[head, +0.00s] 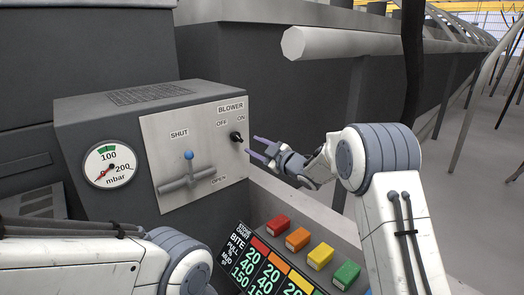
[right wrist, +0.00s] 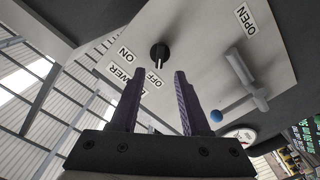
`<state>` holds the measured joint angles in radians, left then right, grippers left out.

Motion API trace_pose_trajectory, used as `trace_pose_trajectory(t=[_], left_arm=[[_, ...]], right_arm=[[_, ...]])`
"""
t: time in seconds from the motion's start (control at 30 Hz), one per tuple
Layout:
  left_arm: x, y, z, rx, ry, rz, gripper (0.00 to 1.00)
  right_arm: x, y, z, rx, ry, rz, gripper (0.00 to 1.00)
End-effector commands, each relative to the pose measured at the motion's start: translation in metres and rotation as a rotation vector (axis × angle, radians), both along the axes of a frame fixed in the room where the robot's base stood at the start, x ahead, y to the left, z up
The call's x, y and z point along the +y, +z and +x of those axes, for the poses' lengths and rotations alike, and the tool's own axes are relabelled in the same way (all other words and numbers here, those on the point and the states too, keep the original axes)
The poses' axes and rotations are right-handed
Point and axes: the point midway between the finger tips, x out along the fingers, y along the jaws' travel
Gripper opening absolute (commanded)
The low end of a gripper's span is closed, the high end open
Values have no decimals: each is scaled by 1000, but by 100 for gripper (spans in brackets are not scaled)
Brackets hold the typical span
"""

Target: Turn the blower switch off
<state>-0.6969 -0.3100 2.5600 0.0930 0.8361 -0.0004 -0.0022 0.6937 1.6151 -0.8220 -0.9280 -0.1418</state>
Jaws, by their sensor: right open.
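The blower switch (head: 237,137) is a small black knob on the light panel (head: 205,110), under the BLOWER, OFF and ON labels. I cannot tell for sure which label it points to. My right gripper (head: 252,146) is open and empty, its fingertips just right of the switch in the head view. In the right wrist view the switch (right wrist: 159,50) shows beyond the gap between the two fingers of the gripper (right wrist: 160,76), with a pale mark on it. I see no contact with the fingers. My left arm shows at the lower left, but its gripper is out of view.
A blue-tipped valve handle (head: 186,178) with SHUT and OPEN labels sits left of the switch. A pressure gauge (head: 110,166) is further left. A stone chart board (head: 262,265) and several coloured blocks (head: 298,239) lie below. A thick pale pipe (head: 340,43) runs above right.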

Motion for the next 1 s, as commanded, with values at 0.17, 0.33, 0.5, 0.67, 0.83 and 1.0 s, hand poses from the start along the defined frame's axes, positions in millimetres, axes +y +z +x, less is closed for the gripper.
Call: trace_pose_trajectory(t=[0.17,0.33,0.5,0.67,0.83,1.0], left_arm=[[0,0,0,0,0,0,0],[0,0,0,0,0,0,0],[0,0,0,0,0,0,0],[0,1,0,0,0,0,0],[0,1,0,0,0,0,0],[0,0,0,0,0,0,0]], right_arm=[[-16,1,-21,0,-2,0,46],[-21,0,-28,1,-1,0,46],[-21,0,-29,0,0,0,46],[-19,0,-29,7,-5,-1,46],[2,1,-45,129,-81,-16,46],[29,-19,-110,437,-235,-42,46]])
